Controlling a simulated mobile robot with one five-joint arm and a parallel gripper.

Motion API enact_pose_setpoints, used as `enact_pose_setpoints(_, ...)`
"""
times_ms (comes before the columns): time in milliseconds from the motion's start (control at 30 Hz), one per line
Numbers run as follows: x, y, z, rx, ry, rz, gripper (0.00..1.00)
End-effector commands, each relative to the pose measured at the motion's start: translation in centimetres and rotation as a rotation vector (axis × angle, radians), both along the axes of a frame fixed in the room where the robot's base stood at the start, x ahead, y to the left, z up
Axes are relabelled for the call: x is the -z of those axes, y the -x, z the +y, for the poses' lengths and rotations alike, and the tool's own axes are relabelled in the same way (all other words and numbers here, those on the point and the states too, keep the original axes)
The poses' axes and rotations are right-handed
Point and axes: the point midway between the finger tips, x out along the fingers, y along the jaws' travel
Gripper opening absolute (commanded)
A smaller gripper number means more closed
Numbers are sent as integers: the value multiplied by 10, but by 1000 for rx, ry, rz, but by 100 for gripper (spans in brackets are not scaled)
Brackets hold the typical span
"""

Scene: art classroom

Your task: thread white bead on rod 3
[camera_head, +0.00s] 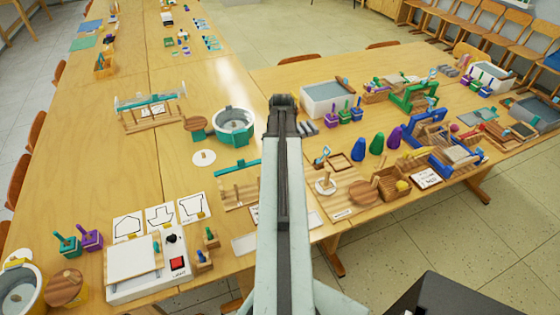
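My arm reaches up the middle of the view, with my gripper (284,103) at its far end above the table. Its fingers are too small and dark to tell open from shut, or whether they hold anything. No small white bead can be made out for certain. A white round disc (204,158) lies flat on the table left of my arm. No rod number is readable.
A teal-and-white round basin (234,126) and a wooden frame with a teal bar (152,112) stand left. A white control box (135,268) is lower left. Bare tabletop lies far left.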

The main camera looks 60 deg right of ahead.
Motion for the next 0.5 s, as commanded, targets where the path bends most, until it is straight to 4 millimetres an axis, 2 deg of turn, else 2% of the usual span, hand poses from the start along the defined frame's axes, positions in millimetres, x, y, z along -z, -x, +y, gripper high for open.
enact_pose_setpoints(500,10,0,0,1,0,0,0)
